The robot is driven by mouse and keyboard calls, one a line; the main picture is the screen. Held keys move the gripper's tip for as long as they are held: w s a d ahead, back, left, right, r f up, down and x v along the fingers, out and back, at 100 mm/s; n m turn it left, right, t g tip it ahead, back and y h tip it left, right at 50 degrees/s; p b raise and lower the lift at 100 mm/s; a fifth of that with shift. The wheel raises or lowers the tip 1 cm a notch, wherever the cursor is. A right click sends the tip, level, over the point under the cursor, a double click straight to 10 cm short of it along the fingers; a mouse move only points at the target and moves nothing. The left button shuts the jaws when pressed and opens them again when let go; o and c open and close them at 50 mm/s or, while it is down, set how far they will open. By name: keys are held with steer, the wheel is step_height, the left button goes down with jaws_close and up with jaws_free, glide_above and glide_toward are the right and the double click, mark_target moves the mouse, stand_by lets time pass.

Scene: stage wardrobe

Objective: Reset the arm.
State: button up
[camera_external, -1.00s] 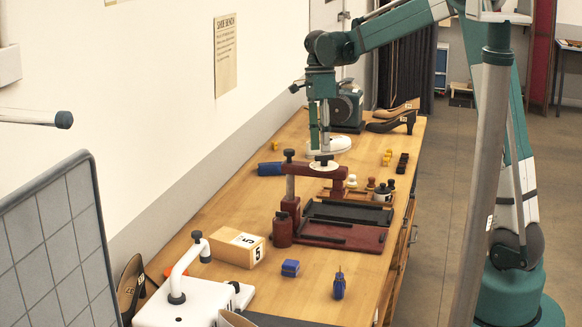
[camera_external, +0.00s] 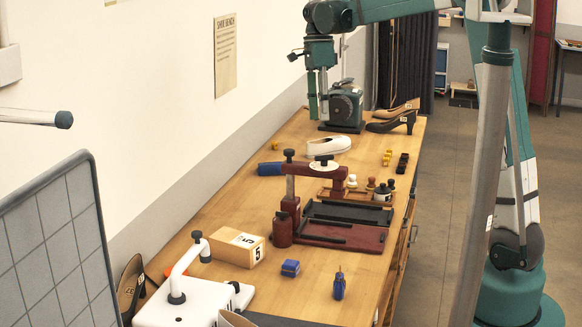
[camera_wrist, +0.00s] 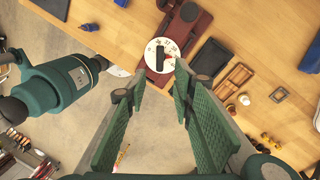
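My gripper (camera_external: 318,108) hangs with its fingers pointing down above the back half of the wooden bench (camera_external: 225,205), clear of everything on it. In the wrist view its two green fingers (camera_wrist: 160,75) stand apart with nothing between them, so it is open and empty. Just in front of the shoe is a dark red press with a round white dial (camera_external: 323,163); the dial also shows in the wrist view (camera_wrist: 152,50).
A dark green machine (camera_external: 345,106) and dark heeled shoes (camera_external: 393,122) stand at the back of the bench. A box marked 5 (camera_external: 237,249) and small blue items (camera_external: 290,268) lie in front. A grid panel (camera_external: 52,250) is at left. The air around my gripper looks free.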

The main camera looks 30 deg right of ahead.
steer(key=s+d+n+t+b, duration=0.1)
steer(key=s+d+n+t, duration=0.1)
steer(key=s+n, duration=0.5)
steer(key=s+d+n+t+b, duration=0.1)
steer(key=s+d+n+t, duration=0.2)
steer(key=s, duration=0.8)
steer(key=s+d+f+n+t+b, duration=0.1)
steer(key=s+f+n+t, duration=0.1)
steer(key=s+f+n, duration=0.3)
steer(key=s+d+f+n+t, duration=0.2)
steer(key=s+f+n, duration=0.4)
steer(key=s, duration=0.4)
steer(key=shift+s+h+b, duration=0.3)
steer(key=shift+s+b, duration=0.1)
stand_by(3.0)
